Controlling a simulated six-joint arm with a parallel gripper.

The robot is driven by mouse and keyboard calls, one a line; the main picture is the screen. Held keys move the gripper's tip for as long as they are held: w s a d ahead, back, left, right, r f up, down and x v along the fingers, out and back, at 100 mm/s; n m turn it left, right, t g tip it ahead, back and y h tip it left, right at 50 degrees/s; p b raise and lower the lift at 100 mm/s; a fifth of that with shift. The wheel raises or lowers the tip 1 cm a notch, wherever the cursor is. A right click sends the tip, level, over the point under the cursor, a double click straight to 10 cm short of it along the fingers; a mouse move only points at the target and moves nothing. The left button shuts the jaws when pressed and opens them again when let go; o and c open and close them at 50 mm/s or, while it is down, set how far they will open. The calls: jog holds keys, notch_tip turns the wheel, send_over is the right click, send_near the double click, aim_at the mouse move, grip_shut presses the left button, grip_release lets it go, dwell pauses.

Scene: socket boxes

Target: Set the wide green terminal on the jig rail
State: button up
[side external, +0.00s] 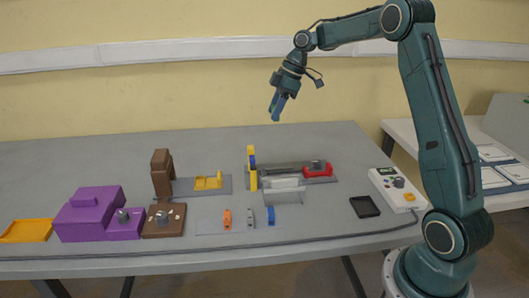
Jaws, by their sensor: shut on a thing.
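My gripper (278,107) is high above the back of the table, pointing down, with its blue fingers shut. A sliver of green shows between the fingers; the held piece is mostly hidden and too small to make out clearly, but no green terminal shows on the table. What looks like the jig rail (278,167) is a dark strip on a grey base, below and slightly right of my gripper. A yellow upright (252,168) stands at its left end and a red block (318,171) at its right. My gripper is well clear of it.
Orange (227,219), grey (250,217) and blue (271,216) small pieces stand in front of a clear holder (284,190). Left are a brown fixture (162,173), purple boxes (88,213) and a yellow tray (25,231). A black tray (364,207) and white control box (398,188) sit right.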

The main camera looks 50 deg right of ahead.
notch_tip(320, 180, down, 16)
jog(key=shift+f, duration=0.15)
jog(key=shift+f, duration=0.15)
jog(key=shift+f, duration=2.6)
